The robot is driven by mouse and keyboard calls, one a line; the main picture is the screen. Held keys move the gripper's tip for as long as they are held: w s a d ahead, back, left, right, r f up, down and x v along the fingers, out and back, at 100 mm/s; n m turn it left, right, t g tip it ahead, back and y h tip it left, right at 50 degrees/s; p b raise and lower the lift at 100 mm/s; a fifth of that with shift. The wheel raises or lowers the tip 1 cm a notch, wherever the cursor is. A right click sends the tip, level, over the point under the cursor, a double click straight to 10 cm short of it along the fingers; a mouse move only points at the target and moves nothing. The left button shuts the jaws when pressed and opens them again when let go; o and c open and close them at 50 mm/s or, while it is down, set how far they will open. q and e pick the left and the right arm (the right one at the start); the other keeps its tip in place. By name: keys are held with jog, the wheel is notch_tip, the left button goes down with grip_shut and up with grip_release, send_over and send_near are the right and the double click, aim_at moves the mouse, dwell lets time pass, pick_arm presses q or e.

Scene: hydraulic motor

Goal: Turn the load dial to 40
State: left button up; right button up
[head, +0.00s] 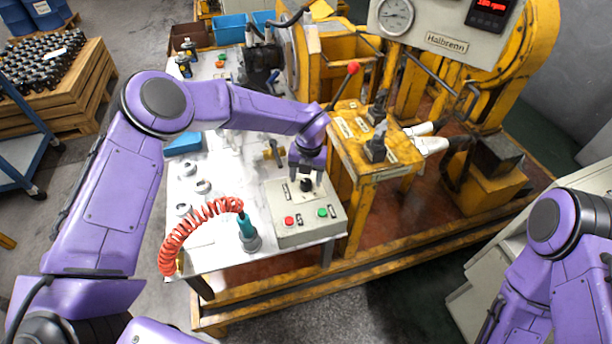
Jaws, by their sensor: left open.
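The load dial (306,185) is a small black knob on top of a grey control box (325,222) at the front right of the white table. The box also has a red button (289,221) and a green button (322,212). My left gripper (306,173) points down from above, right at the dial. It is open; I cannot tell whether its fingers touch the knob. The dial's scale and pointer are too small to read. My right arm shows at the lower right, but its gripper is not clearly seen.
A coiled red hose with a teal nozzle (246,226) stands left of the box. Several metal rings lie on the white table (215,250). A yellow test stand (375,170) with a red-knobbed lever (353,67) rises close on the right. A gauge and a red display sit above.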

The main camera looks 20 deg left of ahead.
aim_at(307, 181)
pick_arm(q)
jog(key=f, duration=0.1)
jog(key=w+f, duration=0.1)
jog(key=f, duration=0.1)
jog(key=shift+w, duration=0.2)
jog(key=shift+s+a+r, duration=0.1)
jog(key=shift+s+r, duration=0.2)
jog(key=shift+s, duration=0.05)
jog(key=c, duration=1)
jog(key=shift+c, duration=0.2)
pick_arm(e)
jog(key=shift+w+r, duration=0.1)
jog(key=shift+w, duration=0.15)
